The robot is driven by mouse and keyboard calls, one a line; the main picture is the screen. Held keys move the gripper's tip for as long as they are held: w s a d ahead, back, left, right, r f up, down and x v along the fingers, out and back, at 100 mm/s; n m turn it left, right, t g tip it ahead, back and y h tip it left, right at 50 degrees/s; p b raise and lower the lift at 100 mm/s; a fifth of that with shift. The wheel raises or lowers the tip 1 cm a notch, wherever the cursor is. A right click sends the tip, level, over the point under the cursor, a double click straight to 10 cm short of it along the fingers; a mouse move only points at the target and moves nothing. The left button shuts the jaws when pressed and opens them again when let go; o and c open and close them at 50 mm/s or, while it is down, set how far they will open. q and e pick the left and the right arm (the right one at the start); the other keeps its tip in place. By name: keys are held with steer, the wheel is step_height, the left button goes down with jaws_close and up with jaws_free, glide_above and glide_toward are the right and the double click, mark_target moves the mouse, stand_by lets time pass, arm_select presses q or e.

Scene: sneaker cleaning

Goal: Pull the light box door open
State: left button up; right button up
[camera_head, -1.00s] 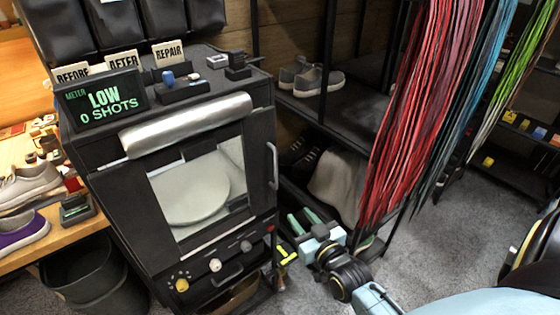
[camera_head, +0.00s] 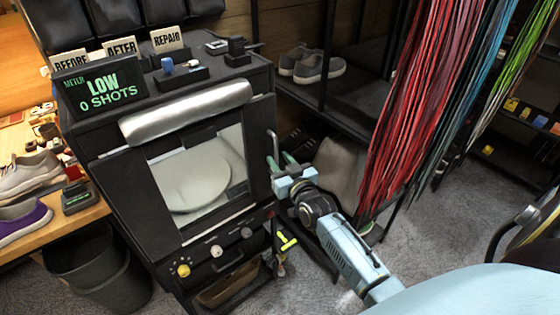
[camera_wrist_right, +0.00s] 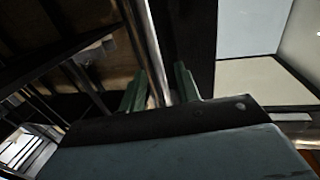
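The light box (camera_head: 170,120) is a black cabinet at left centre in the head view. Its door (camera_head: 165,190) has a glass window showing a round white turntable (camera_head: 195,180), and it looks shut. An upright metal handle (camera_head: 272,143) is on the door's right edge; its bar also shows in the right wrist view (camera_wrist_right: 152,45). My right gripper (camera_head: 282,161) is at the handle's lower part. In the wrist view its green fingers (camera_wrist_right: 159,88) stand apart on either side of the bar, with a gap visible at the right finger. My left gripper is not in view.
A black shelf rack with grey sneakers (camera_head: 312,66) stands right of the box. Red laces (camera_head: 405,110) hang beside my right arm. A bin (camera_head: 95,270) and a shoe bench (camera_head: 60,220) are at the left. Carpet (camera_head: 435,240) is open in front of the laces.

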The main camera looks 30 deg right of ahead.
steer(key=shift+w, duration=0.25)
jaws_close()
